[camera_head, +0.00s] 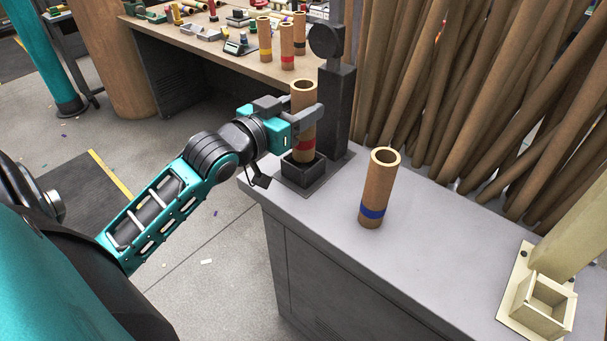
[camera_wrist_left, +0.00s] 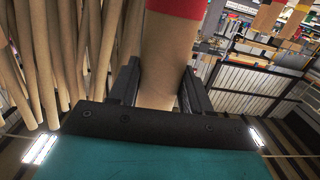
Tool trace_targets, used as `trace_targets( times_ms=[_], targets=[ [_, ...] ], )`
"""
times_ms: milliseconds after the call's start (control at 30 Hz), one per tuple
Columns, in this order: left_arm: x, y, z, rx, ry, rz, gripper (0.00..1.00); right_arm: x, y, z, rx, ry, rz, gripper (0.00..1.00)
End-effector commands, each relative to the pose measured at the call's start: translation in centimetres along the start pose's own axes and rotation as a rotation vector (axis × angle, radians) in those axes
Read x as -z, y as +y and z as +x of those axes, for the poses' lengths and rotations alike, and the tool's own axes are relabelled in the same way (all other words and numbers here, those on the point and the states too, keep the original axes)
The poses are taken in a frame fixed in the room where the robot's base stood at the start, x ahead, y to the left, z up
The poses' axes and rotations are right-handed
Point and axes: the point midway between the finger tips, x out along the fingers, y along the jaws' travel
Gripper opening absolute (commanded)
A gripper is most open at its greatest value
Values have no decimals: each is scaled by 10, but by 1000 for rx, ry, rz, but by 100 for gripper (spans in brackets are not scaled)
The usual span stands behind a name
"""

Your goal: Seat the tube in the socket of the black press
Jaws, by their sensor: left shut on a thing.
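A brown cardboard tube (camera_head: 303,96) with a red band near its lower end stands about upright over the black press. My left gripper (camera_head: 305,121) is shut on the tube, with a finger on each side. In the left wrist view the tube (camera_wrist_left: 163,50) shows between the two fingers (camera_wrist_left: 160,88), its red band at the top edge. The black press (camera_head: 336,110) has a square socket (camera_head: 302,174) at its foot. The tube's lower end is at the socket mouth, its bottom edge hidden by the near wall; I cannot tell how deep it sits. My right gripper is not in view.
A tube with a blue band (camera_head: 378,190) stands on the grey bench (camera_head: 420,260), right of the black press. A cream press with a square socket (camera_head: 545,300) stands at the lower right. Brown rolls (camera_head: 460,90) lean behind. Several tubes stand on the far table (camera_head: 215,50).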

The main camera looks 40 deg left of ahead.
Motion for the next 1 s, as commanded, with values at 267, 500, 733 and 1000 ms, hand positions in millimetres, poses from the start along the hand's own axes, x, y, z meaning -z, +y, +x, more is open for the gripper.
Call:
trace_targets(
  times_ms=[267, 500, 733, 1000],
  targets=[
    [1, 0, 0, 0, 1, 0, 0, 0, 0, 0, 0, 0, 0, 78],
    [-1, 0, 0, 0, 1, -1, 0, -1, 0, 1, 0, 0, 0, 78],
    [-4, 0, 0, 0, 1, -1, 0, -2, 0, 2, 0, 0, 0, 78],
    [-8, 0, 0, 0, 1, -1, 0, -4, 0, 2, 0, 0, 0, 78]
  ],
)
